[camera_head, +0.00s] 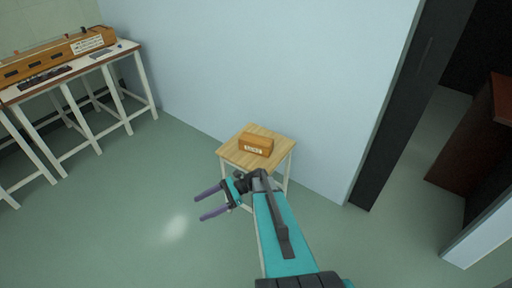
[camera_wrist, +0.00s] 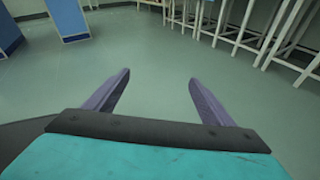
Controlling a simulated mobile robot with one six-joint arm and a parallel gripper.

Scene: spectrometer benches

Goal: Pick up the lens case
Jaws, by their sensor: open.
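A small orange-brown wooden box with a white label, which looks like the lens case (camera_head: 256,144), sits on a small square wooden-topped table (camera_head: 236,156) against the pale wall. My gripper (camera_head: 198,207) is open and empty in front of the table, to the lower left of the case. It points left, away from the case. In the wrist view, the two purple fingers of my gripper (camera_wrist: 152,92) are spread apart with only floor between them. The case does not show in the wrist view.
A long bench (camera_head: 72,74) with a wooden instrument, a keyboard (camera_head: 45,78) and labels stands at the far left. A dark doorway (camera_head: 410,110) opens at right, with a dark red-brown cabinet (camera_head: 480,140) beyond. The green floor (camera_head: 130,210) at left is clear.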

